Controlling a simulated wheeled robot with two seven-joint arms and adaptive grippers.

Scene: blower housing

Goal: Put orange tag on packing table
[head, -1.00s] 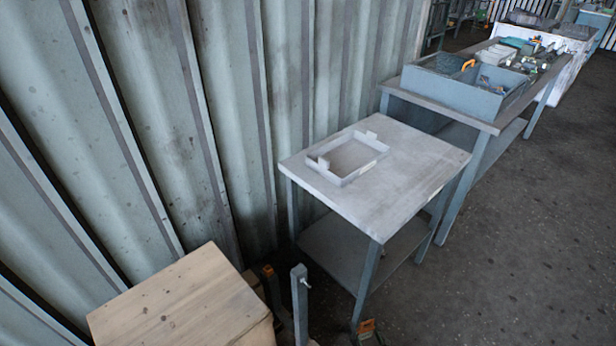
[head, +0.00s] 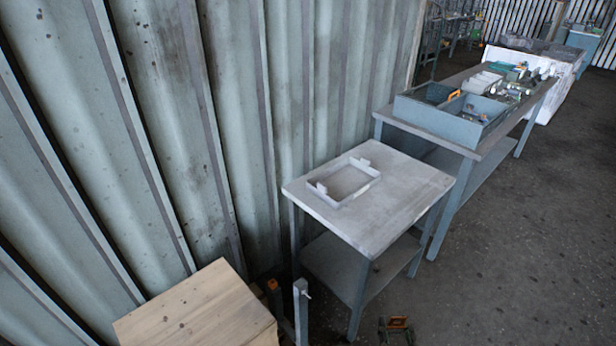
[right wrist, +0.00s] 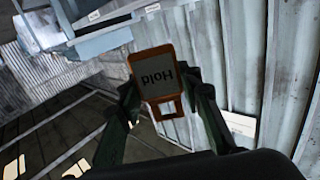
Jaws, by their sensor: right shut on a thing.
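The orange tag (right wrist: 153,78) has an orange border and a grey face with the word "Hold", upside down in the right wrist view. My right gripper (right wrist: 160,100) is shut on it, one finger at each side of its lower part. Which is the packing table I cannot tell. My left gripper is out of view.
A pale rectangular frame (head: 345,199) lies on the small table's left half; its right half is bare. A blue divided bin (head: 470,128) fills the long table's near end. A wooden box (head: 200,310) and blue post (head: 301,310) stand lower left. Floor at right is clear.

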